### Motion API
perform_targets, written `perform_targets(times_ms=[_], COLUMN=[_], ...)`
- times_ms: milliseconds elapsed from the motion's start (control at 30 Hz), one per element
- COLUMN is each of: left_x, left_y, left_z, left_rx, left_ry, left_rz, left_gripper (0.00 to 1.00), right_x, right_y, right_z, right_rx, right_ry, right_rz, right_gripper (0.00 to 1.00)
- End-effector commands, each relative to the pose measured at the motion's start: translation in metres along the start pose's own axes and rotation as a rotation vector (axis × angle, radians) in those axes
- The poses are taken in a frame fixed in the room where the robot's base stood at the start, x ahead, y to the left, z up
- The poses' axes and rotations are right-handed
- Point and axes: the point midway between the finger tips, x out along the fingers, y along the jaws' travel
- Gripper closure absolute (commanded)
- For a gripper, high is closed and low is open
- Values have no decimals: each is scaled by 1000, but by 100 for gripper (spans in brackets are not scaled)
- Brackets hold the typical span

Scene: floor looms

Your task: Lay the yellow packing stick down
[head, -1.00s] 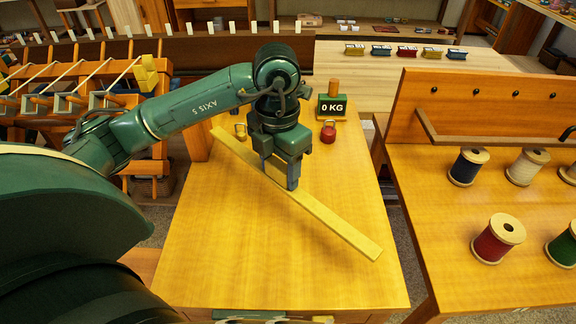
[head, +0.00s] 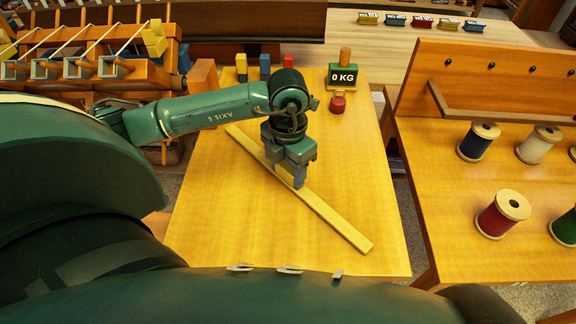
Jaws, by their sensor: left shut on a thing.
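The yellow packing stick (head: 338,221) is a long flat bar running slantwise over the wooden table (head: 220,225), from upper left to lower right. My left gripper (head: 298,182) points down at the stick's middle and is shut on it. The stick is at or just above the table top; I cannot tell whether it touches. My gripper hides a short middle part of it. My right gripper is not in view.
A scale block reading 0 KG (head: 342,76) and a red weight (head: 338,102) stand at the table's back. Yellow, red and blue blocks (head: 265,66) stand back left. Thread spools (head: 503,213) fill the right table. The front of the table is clear.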

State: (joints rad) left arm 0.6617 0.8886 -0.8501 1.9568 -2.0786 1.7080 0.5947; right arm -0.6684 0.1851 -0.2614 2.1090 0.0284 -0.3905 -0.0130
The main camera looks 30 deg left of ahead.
Motion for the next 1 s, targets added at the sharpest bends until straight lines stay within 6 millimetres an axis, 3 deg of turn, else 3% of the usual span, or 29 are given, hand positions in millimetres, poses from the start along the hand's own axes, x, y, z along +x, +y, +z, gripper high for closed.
perform_targets(times_ms=[67, 100, 333, 700, 1000], left_x=[4, 3, 2, -6, -66], left_y=[0, 0, 0, 0, 0], left_z=[0, 0, 0, 1, 1], left_rx=[0, 0, 0, 0, 0], left_ry=[0, 0, 0, -2, -6], left_rz=[0, 0, 0, 0, 1], left_gripper=[73, 43, 25, 24, 24], right_x=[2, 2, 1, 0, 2], right_y=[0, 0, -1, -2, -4], right_z=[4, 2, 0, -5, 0], right_rx=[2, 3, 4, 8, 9], right_ry=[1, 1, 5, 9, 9], right_rz=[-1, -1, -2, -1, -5], right_gripper=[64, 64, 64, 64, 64])
